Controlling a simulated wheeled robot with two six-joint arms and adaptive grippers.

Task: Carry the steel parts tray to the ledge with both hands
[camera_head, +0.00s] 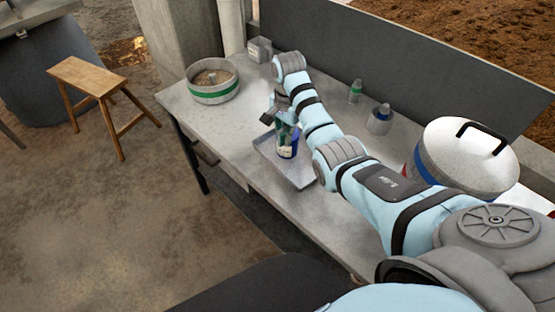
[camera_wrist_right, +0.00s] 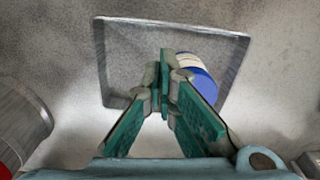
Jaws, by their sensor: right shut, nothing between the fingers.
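The steel parts tray (camera_head: 299,176) is a shallow, square-cornered grey tray lying on the workbench. It also shows in the right wrist view (camera_wrist_right: 125,62). A blue and white can (camera_head: 288,150) stands in it; the can also shows in the wrist view (camera_wrist_right: 200,79). My right gripper (camera_head: 284,131) is above the tray beside the can and partly covers it. In the wrist view its green-padded fingers (camera_wrist_right: 165,60) are closed together with nothing between them. My left gripper is not in view. I cannot tell which surface is the ledge.
The workbench (camera_head: 190,108) holds a round pan with a green band (camera_head: 212,82), a small grey box (camera_head: 259,50), a green-capped bottle (camera_head: 355,91), a small blue-topped container (camera_head: 381,118) and a large lidded pot (camera_head: 462,160). A wooden stool (camera_head: 90,77) stands on the floor, left.

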